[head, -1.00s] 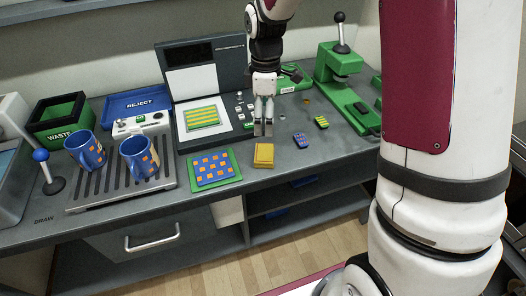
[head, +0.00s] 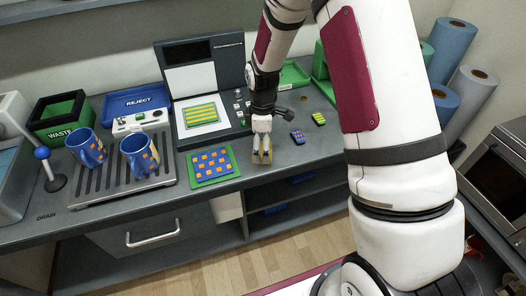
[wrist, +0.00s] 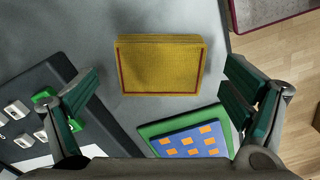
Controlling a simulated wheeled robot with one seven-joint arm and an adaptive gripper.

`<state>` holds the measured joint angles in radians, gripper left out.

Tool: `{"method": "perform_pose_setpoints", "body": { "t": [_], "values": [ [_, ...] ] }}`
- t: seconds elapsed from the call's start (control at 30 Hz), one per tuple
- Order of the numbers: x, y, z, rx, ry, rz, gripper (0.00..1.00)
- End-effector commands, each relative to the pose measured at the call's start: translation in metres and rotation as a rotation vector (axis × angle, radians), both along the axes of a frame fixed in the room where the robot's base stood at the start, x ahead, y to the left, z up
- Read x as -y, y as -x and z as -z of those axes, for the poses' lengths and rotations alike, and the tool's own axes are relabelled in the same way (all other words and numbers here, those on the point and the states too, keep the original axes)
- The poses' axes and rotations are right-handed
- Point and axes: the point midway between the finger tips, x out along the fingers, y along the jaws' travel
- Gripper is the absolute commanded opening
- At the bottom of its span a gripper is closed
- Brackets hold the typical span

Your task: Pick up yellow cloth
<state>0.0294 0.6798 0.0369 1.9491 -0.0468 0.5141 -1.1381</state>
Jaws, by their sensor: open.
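The yellow cloth (wrist: 161,66) is a folded rectangular pad with a dark red border line. It lies flat on the grey counter near its front edge. In the wrist view it sits between and slightly beyond my two open fingers, with a gap on each side. My gripper (head: 262,158) points down over it in the head view and hides most of it. In the wrist view my fingers (wrist: 163,85) are wide apart and hold nothing.
A blue pad with orange squares on a green mat (head: 196,183) lies just left of my gripper. A control panel (wrist: 40,120) is close to my left finger in the wrist view. Two small patterned pieces (head: 298,137) lie to the right. Two blue mugs (head: 88,148) stand left.

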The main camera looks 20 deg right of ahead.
Motion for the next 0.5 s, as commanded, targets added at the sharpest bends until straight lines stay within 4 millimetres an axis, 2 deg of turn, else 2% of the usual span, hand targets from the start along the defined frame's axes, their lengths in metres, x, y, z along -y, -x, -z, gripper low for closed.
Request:
{"method": "perform_pose_setpoints", "body": {
  "t": [0.1, 0.33, 0.37, 0.5],
  "values": [
    [-0.0004, 0.0, 0.0086, 0.0, 0.0, -0.001, 0.94],
    [-0.0003, -0.0003, 0.0098, 0.001, 0.0, -0.001, 0.94],
    [-0.0002, -0.0003, 0.0098, 0.001, 0.0, -0.001, 0.9],
    [-0.0002, -0.0002, 0.0097, 0.001, 0.0, -0.001, 0.58]
  ]
}}
